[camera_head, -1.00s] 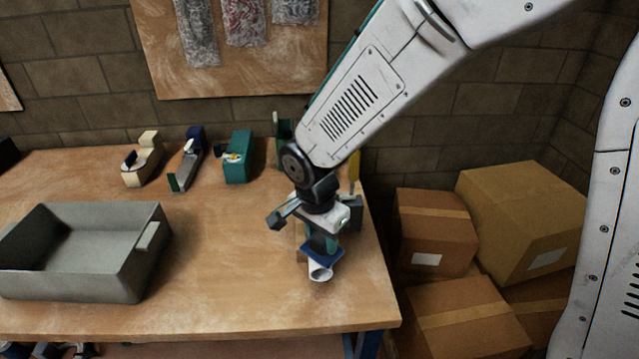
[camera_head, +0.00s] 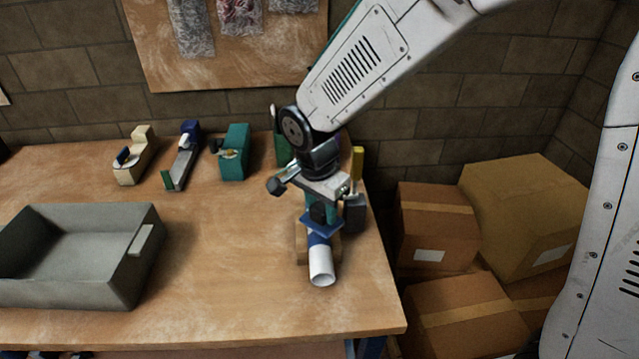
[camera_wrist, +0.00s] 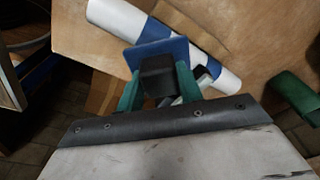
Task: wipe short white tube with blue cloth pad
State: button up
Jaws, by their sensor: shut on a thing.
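The short white tube (camera_head: 321,265) lies on the bench near its right side, its open end facing the front edge. A blue band (camera_head: 317,240) shows around it. My gripper (camera_head: 320,207) is above the tube's rear part, shut on the black grip of the blue cloth pad (camera_head: 325,224). In the wrist view, the pad (camera_wrist: 138,56) lies across the tube (camera_wrist: 115,17), between green fingers (camera_wrist: 160,88) that hold the black block (camera_wrist: 158,74). Whether the pad touches the tube cannot be told; the pad hides part of it.
A wooden support (camera_head: 302,246) is under the tube. A grey bin (camera_head: 125,278) stands at left. Tape dispensers (camera_head: 132,160) and other tools (camera_head: 233,155) line the back. A dark holder with a yellow-handled tool (camera_head: 356,172) stands close right of my gripper. Boxes (camera_head: 437,225) stand beyond the bench.

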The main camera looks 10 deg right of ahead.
jog(key=shift+w+r, duration=0.15)
jog(key=shift+r, duration=2.55)
